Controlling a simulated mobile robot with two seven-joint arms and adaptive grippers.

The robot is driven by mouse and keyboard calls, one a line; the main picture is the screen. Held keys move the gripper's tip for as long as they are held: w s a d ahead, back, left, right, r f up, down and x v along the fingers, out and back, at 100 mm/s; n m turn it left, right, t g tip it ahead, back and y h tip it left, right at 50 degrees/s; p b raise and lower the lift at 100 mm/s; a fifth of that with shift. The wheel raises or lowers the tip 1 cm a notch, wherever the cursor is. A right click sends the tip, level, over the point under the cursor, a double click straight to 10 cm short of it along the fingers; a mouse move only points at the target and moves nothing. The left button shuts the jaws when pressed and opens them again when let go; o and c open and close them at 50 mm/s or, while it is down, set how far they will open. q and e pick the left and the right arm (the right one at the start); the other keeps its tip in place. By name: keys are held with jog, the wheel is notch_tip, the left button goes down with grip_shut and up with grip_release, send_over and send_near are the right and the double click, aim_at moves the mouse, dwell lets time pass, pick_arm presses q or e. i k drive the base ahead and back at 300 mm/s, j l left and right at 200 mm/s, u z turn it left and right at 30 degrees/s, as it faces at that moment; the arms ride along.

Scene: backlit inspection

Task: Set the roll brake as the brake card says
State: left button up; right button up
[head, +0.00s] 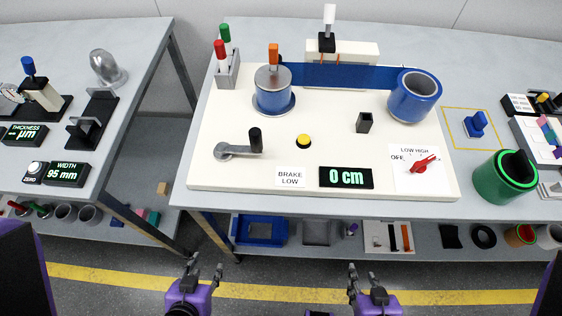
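The brake card (290,178) at the front of the white board reads "BRAKE LOW". The roll brake is a red lever knob (424,163) on a white dial plate (408,183) at the board's front right. The plate is marked OFF at left and LOW and HIGH above. The red lever lies slanted up to the right; which end points, and at which mark, I cannot tell. My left gripper (206,266) and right gripper (362,272) are both open and empty, in front of the table's front edge, well short of the knob.
The white board (225,180) carries a hand crank (240,147), a yellow button (303,141), a "0 cm" display (346,178), a blue web (345,76) between two rolls, and a small dark holder (364,122). A green roll (490,180) stands to its right. A lower shelf holds several parts.

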aim_at(419, 167)
jog(key=z, duration=0.6)
jog(key=k+j+z, duration=0.15)
jog(key=z, duration=0.25)
jog(key=k+z, duration=0.15)
jog(key=z, duration=0.2)
jog(key=k+j+z, duration=0.1)
jog(key=z, duration=0.3)
jog(key=i, duration=0.2)
